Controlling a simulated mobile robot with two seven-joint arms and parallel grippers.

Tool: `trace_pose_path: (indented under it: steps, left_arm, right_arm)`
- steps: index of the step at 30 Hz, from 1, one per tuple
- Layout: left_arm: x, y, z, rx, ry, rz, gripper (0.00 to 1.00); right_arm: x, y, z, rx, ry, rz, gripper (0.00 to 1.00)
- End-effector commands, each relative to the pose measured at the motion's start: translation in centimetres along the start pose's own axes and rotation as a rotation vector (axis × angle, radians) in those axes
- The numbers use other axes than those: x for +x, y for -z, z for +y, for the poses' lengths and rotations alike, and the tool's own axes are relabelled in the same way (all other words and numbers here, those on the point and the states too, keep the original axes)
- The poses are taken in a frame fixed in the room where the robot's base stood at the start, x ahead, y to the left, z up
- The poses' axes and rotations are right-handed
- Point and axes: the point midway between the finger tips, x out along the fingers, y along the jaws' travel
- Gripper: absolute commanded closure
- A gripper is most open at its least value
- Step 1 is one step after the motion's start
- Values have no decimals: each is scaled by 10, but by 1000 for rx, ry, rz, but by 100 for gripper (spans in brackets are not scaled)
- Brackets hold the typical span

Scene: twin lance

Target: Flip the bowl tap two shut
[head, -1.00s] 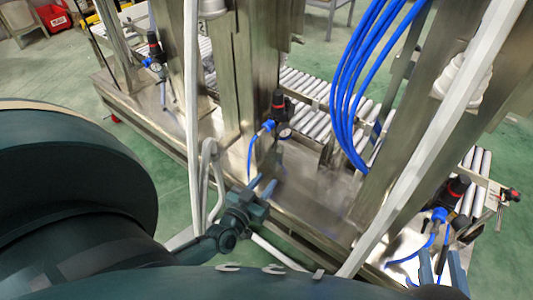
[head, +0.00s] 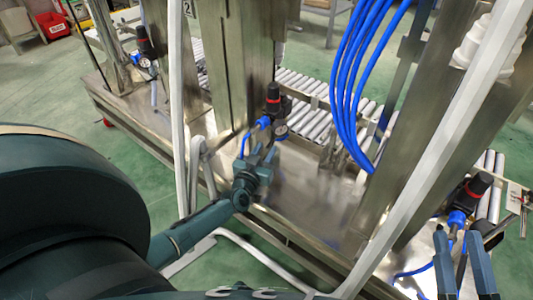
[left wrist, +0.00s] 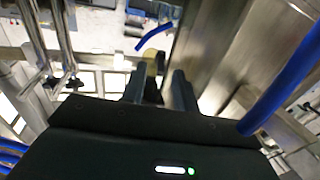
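My left gripper (head: 261,154) is in the middle of the head view, over the bench's front edge. Its two fingers stand apart, with nothing seen between them; they also show apart in the left wrist view (left wrist: 158,82). Just behind it stands a black and red knobbed fitting (head: 273,100) with a blue elbow (head: 264,121) and a round gauge. A short blue piece (left wrist: 155,37) shows beyond the fingertips in the left wrist view. I cannot tell which part is bowl tap two or how its handle stands. My right gripper (head: 458,236) is open at lower right.
A similar black and red fitting (head: 477,186) stands close behind the right gripper. Steel columns, pale slanting rails (head: 440,150) and hanging blue hoses (head: 350,90) crowd the bench. A roller conveyor (head: 308,117) runs behind. A plate marked 2 (head: 188,8) is at the top.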

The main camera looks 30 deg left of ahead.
Motion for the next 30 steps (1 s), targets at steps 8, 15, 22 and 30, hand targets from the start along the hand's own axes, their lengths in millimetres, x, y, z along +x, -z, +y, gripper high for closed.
trace_pose_path:
  steps: [8,15,22,30]
  left_arm:
    - [14,0,0,1,-1,0,70]
    - [14,0,0,1,0,0,74]
    - [14,0,0,1,0,0,93]
    - [14,0,0,0,0,0,100]
  right_arm:
    - [5,8,4,-38,5,57,71]
    - [5,8,4,-38,5,57,71]
    - [5,8,4,-38,4,57,71]
    - [5,8,4,-38,4,56,71]
